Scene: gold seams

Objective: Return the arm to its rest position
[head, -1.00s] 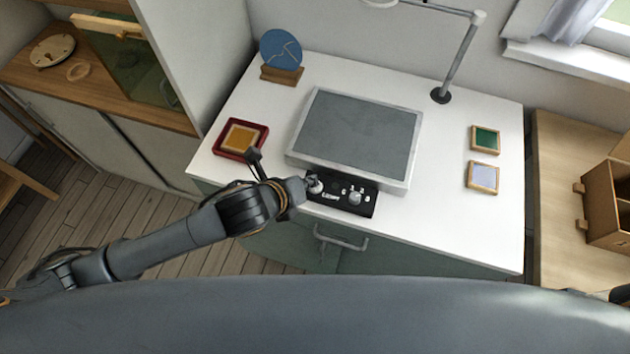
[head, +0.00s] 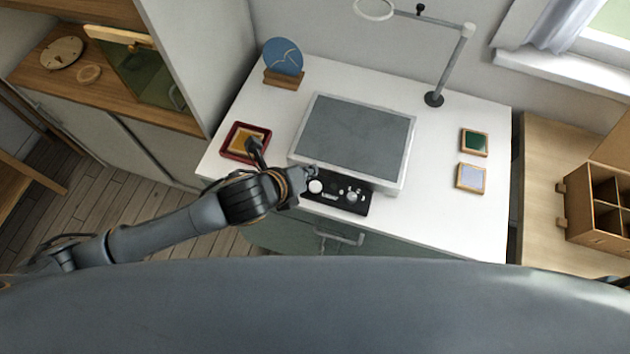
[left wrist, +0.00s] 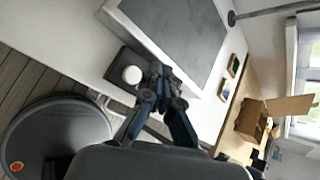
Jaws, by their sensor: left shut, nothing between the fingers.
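My left arm comes in from the left in the head view. Its gripper (head: 312,174) is shut and empty, just above the black control panel (head: 333,201) at the front of the white worktable (head: 455,215). A white round knob (head: 316,187) on the panel shows right beside the fingertips. In the left wrist view my gripper (left wrist: 160,72) has its fingers together, with the white knob (left wrist: 132,75) to their left. I cannot tell if the fingers touch anything. My right gripper is not in view.
A grey framed panel (head: 352,135) lies behind the controls. A red tray (head: 236,153) is partly hidden by my left arm. A blue disc (head: 283,56) stands on a wooden stand; a lamp (head: 449,65) rises at the back. A compartmented wooden box (head: 598,215) sits right.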

